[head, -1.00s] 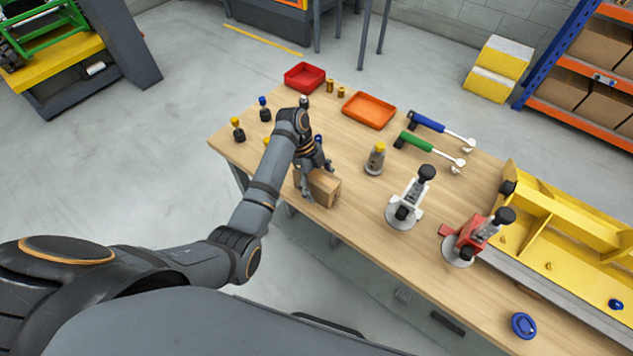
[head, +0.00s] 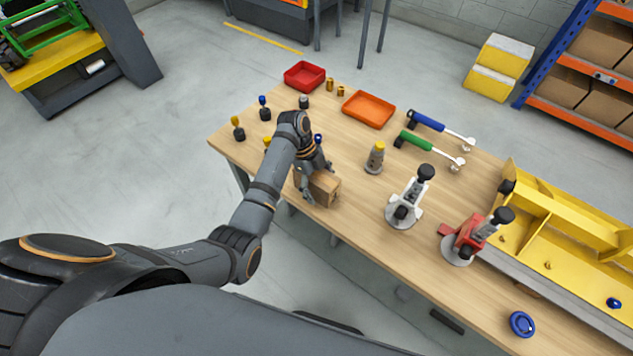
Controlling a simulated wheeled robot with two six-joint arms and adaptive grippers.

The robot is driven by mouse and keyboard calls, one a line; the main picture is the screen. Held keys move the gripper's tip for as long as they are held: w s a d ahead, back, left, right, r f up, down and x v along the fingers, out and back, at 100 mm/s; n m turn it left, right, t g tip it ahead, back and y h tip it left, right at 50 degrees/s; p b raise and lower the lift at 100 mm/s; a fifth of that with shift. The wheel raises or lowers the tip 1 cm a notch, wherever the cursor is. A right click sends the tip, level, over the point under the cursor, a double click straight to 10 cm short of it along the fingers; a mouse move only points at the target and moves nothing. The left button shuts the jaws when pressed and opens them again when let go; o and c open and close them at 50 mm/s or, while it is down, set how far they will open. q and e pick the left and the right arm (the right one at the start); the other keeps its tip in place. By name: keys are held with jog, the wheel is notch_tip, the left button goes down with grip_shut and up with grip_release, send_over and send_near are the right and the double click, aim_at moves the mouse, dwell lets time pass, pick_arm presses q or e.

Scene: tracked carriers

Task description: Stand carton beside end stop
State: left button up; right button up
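The carton (head: 325,190) is a small brown box at the near edge of the wooden table. My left gripper (head: 314,183) is over the carton's left part, with its grey fingers pointing down on either side of it. I cannot tell whether the fingers press on the carton or stand a little apart from it. My wrist hides the carton's far left part. My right gripper is not in view. I cannot tell which thing is the end stop.
The wooden table (head: 345,232) also holds a grey post with a yellow top (head: 375,158), a white clamp (head: 408,200), a red clamp (head: 470,240), an orange tray (head: 368,110) and a red tray (head: 305,76). Small knobbed pieces (head: 238,128) stand at left. A yellow fixture (head: 570,235) stands right.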

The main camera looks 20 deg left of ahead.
pick_arm(q)
jog(key=c, duration=1.7)
grip_shut()
jog(key=shift+r, duration=0.1)
